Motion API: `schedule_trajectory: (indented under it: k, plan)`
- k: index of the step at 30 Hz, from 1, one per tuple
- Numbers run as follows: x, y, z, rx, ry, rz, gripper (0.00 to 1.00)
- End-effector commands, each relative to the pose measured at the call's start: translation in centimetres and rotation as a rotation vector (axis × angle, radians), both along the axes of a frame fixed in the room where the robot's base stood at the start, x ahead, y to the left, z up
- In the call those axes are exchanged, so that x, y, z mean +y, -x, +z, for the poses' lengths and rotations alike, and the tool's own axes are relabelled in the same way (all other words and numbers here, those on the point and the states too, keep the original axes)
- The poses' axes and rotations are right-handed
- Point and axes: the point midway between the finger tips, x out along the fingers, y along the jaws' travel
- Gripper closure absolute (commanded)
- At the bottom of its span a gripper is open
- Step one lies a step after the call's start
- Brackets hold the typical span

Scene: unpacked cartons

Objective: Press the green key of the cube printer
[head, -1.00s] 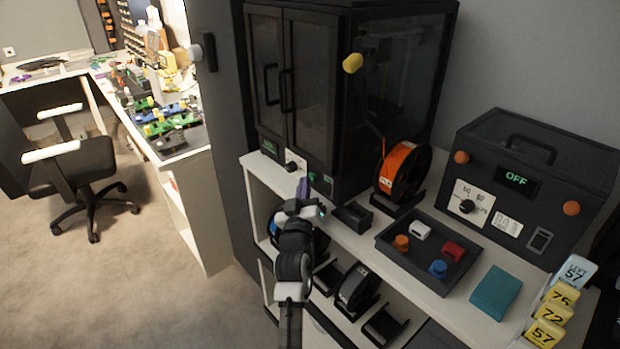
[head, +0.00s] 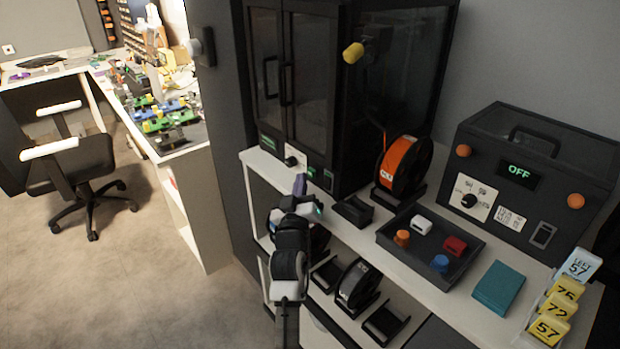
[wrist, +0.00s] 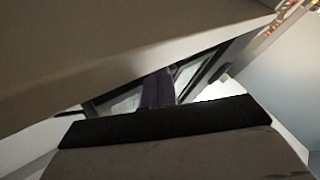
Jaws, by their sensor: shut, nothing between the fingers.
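The cube printer (head: 345,90) is the large black cabinet with glass doors at the top middle of the head view. The green key (head: 311,172) is a small green spot low on its front, right of a black knob (head: 290,161). My gripper (head: 299,184) has purple fingers, shut and empty, just below and left of the green key in the picture. Whether it touches the printer cannot be told. In the wrist view the purple fingers (wrist: 158,88) show in the middle, and the key cannot be made out.
An orange spool (head: 402,165) stands right of the printer. In the wrist view a pale surface (wrist: 100,45) fills the top.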

Motion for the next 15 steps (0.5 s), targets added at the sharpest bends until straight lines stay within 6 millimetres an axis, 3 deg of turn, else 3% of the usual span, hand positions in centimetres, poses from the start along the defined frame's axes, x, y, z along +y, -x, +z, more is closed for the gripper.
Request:
schedule_trajectory:
  k: [15]
  plan:
    - [1.14, 0.69, -0.36, -0.002, 0.002, 0.003, 1.00]
